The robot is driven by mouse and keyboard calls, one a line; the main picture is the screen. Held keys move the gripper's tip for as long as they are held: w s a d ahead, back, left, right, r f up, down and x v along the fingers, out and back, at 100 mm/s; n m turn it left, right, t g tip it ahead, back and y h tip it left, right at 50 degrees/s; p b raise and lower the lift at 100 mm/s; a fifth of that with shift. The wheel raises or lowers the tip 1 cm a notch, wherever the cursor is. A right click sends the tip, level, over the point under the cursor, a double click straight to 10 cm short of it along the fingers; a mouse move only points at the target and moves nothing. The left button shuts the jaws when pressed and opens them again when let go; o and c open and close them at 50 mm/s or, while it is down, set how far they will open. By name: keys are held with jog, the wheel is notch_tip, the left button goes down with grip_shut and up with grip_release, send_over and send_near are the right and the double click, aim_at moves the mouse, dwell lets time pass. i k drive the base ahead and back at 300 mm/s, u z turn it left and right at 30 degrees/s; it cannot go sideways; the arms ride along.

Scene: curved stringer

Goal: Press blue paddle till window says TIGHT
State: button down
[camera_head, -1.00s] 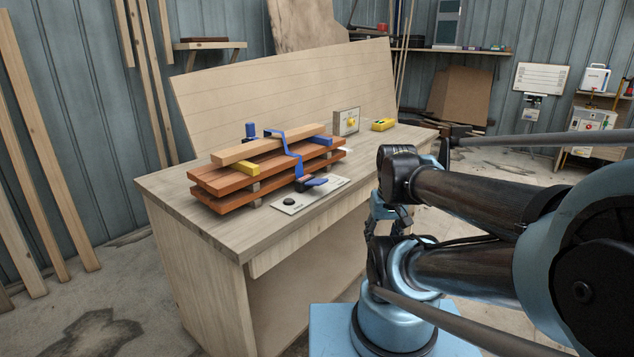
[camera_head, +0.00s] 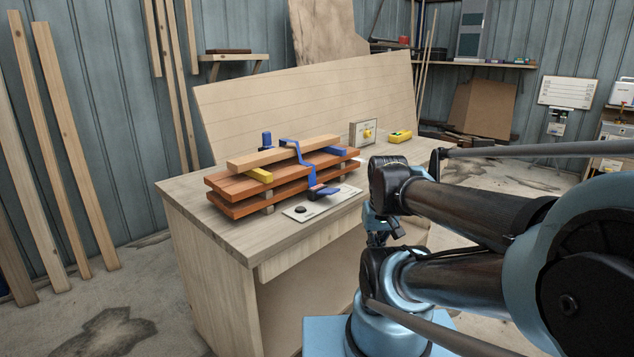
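A blue paddle (camera_head: 326,192) sticks out at the lower end of a blue clamp bar (camera_head: 300,156) that reaches over a stack of reddish planks (camera_head: 228,189). A pale wood strip (camera_head: 283,152) lies along the top of the stack. A small box with a yellow knob (camera_head: 363,133) stands behind the stack on the bench; whether it carries the window is too small to tell. No word can be read. My arm fills the right side.
The wooden bench (camera_head: 201,215) bears the stack. A pale plate with a black knob (camera_head: 299,209) lies in front of the stack. A yellow box (camera_head: 399,136) sits at the bench's far right. Leaning boards stand behind. The bench's left front corner is clear.

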aim_at(326, 192)
jog(key=u, duration=1.3)
jog(key=k, duration=1.35)
jog(key=z, duration=1.55)
jog(key=i, duration=0.5)
jog(key=u, duration=0.05)
